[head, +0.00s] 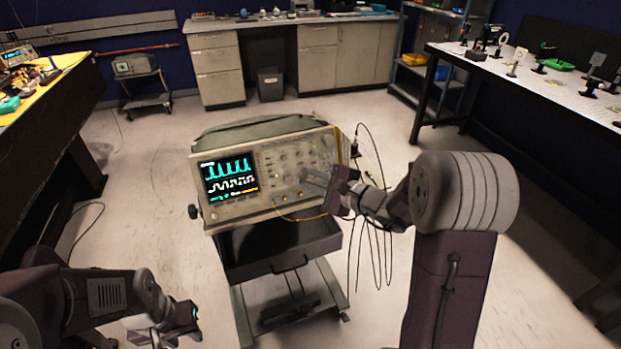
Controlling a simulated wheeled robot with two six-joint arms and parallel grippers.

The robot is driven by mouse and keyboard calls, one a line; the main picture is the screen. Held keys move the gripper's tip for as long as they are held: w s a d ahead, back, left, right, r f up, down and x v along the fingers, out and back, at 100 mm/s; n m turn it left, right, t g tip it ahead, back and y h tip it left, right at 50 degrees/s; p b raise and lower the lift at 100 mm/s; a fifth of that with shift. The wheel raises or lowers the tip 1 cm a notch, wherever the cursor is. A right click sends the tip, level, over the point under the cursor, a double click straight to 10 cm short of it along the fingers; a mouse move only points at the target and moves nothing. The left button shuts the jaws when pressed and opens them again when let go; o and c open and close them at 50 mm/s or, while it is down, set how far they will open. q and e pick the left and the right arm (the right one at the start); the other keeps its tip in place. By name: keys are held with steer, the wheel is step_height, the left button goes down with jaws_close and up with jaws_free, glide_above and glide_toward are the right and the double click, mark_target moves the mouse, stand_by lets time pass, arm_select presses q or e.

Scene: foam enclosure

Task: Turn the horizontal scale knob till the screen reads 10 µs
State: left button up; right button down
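The oscilloscope (270,210) stands on a cart in the middle of the head view. Its lit screen (229,177) shows a cyan trace above a white one; the small readouts are too small to read. Several knobs sit on the panel (280,160) right of the screen. My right gripper (306,177) reaches in from the right, with its fingertips at the lower right of the panel. The fingers cover that spot, so I cannot tell which knob is there or whether they grip it. My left gripper (172,332) hangs low at the left, away from the oscilloscope; its opening is unclear.
The cart (280,262) has a drawer front and a lower shelf. Cables (372,255) hang at the oscilloscope's right side. A workbench (60,85) stands at the left and an optics table (530,80) at the right. Cabinets (335,55) line the back.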

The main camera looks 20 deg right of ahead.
steer(key=shift+f+m+b, duration=0.2)
steer(key=shift+m+b, duration=0.1)
steer(key=shift+b, duration=0.35)
steer(key=m+t+b, duration=0.1)
steer(key=m+b, duration=0.1)
steer(key=b, duration=0.1)
steer(key=m+t+b, duration=0.1)
steer(key=m+b, duration=0.1)
steer(key=b, duration=0.1)
steer(key=shift+s+a+f+h, duration=0.1)
steer(key=shift+a+f+h, duration=0.1)
steer(key=shift+h, duration=0.2)
steer(key=shift+r+m+t+h+b, duration=0.25)
steer(key=shift+m+t+h+b, duration=0.05)
steer(key=shift+m+b, duration=0.9)
steer(key=c, duration=1.3)
jaws_free()
steer(key=shift+d, duration=0.1)
